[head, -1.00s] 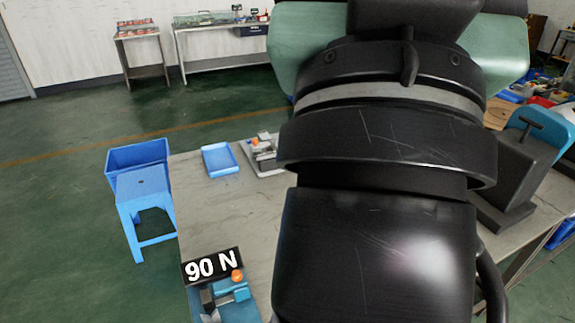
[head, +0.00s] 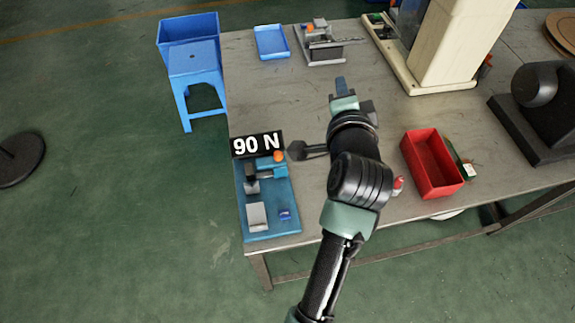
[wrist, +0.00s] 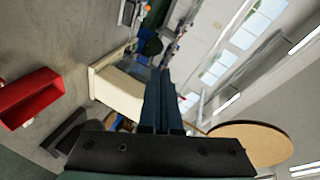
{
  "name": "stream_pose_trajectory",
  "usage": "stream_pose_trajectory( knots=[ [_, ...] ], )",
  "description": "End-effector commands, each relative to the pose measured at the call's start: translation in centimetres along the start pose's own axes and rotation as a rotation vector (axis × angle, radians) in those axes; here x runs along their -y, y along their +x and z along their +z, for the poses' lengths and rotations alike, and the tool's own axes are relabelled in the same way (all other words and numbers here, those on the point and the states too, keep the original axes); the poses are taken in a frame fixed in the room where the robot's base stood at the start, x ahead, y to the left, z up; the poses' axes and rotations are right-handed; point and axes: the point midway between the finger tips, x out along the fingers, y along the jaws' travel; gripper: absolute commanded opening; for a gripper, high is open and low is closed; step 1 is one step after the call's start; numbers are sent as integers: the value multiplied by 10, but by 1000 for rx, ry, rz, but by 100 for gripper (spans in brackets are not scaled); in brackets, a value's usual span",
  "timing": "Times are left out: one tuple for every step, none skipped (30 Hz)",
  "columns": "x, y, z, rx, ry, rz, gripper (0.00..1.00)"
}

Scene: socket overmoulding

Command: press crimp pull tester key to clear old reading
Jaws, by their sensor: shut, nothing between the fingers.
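The crimp pull tester (head: 256,214) is a blue bench device at the table's front left corner in the head view. Its black display (head: 258,145) reads 90 N in white. An orange round part (head: 279,156) sits just below the display, and a small dark blue block (head: 286,214) is on the base's front right. I cannot tell which of these is the key. My gripper (head: 340,83) is shut and empty, over the table, up and to the right of the tester and apart from it. Its closed fingers (wrist: 160,85) also show in the wrist view.
A red bin (head: 432,164) lies right of my arm, with a cream machine column (head: 448,45) behind it. A grey fixture (head: 325,42) and blue tray (head: 271,42) are at the back. A blue stool (head: 194,62) stands left. Bare tabletop lies between the tester and tray.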

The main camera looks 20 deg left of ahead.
Motion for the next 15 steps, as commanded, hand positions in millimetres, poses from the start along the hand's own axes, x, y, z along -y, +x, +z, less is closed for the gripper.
stream_pose_trajectory(
  knots=[
    [-28, 4, 20, 61, 108, 70, 0],
    [-45, 6, 32, 93, 174, 110, 0],
    [-67, 6, 49, 133, 263, 164, 0],
    [-82, 5, 62, 160, 328, 204, 0],
    [-97, 4, 74, 183, 391, 244, 0],
    [-116, 0, 90, 211, 470, 296, 0],
    [-128, -2, 101, 228, 525, 332, 0],
    [-140, -6, 112, 245, 578, 368, 0],
    [-154, -10, 125, 261, 640, 412, 0],
    [-163, -14, 133, 271, 683, 440, 0],
    [-172, -17, 141, 279, 721, 468, 0],
    [-180, -22, 150, 289, 764, 498, 0],
    [-186, -24, 156, 294, 791, 518, 0],
    [-190, -27, 160, 298, 814, 534, 0],
    [-195, -29, 165, 302, 838, 552, 0]
  ],
)
